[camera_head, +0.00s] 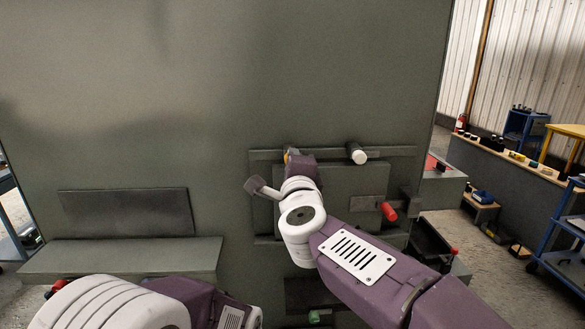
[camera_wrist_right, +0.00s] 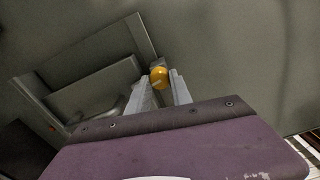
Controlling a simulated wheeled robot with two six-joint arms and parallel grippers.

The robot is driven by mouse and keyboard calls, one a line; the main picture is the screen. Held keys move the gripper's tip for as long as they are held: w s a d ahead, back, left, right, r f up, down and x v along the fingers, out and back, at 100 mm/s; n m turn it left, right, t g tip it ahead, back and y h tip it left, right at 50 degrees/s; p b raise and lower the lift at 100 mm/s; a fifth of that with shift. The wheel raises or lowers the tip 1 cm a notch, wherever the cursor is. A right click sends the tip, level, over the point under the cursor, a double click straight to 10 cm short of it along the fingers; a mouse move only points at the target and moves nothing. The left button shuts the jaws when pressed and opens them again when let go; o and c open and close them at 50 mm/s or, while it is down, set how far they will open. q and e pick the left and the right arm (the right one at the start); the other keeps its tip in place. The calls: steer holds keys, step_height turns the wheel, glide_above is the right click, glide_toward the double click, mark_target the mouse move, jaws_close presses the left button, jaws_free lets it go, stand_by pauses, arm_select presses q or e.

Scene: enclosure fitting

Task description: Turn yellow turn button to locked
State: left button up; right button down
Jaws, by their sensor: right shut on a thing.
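The yellow turn button (camera_wrist_right: 159,77) is a small round knob on the grey enclosure. In the right wrist view it sits between the two fingertips of my right gripper (camera_wrist_right: 162,86), which is shut on it. In the head view only a sliver of the yellow turn button (camera_head: 290,153) shows at the upper left of the enclosure's panel (camera_head: 350,178). My right wrist and gripper cover the rest. I cannot tell the button's turn angle. My left arm shows at the bottom of the head view, but its gripper is not in view.
A white-ended knob (camera_head: 357,154) stands out at the panel's upper right. A red handle (camera_head: 388,211) sticks out at its lower right. A grey shelf (camera_head: 120,256) juts out at the left. A workbench (camera_head: 515,165) and blue cart stand farther right.

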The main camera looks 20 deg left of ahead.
steer(key=shift+f+m, duration=0.1)
steer(key=shift+m, duration=0.8)
steer(key=c, duration=1.1)
jaws_free()
steer(key=shift+c, duration=0.2)
steer(key=shift+s+b, duration=0.1)
steer(key=shift+b, duration=0.2)
steer(key=b+v, duration=0.1)
steer(key=v, duration=0.8)
steer(key=shift+b, duration=0.4)
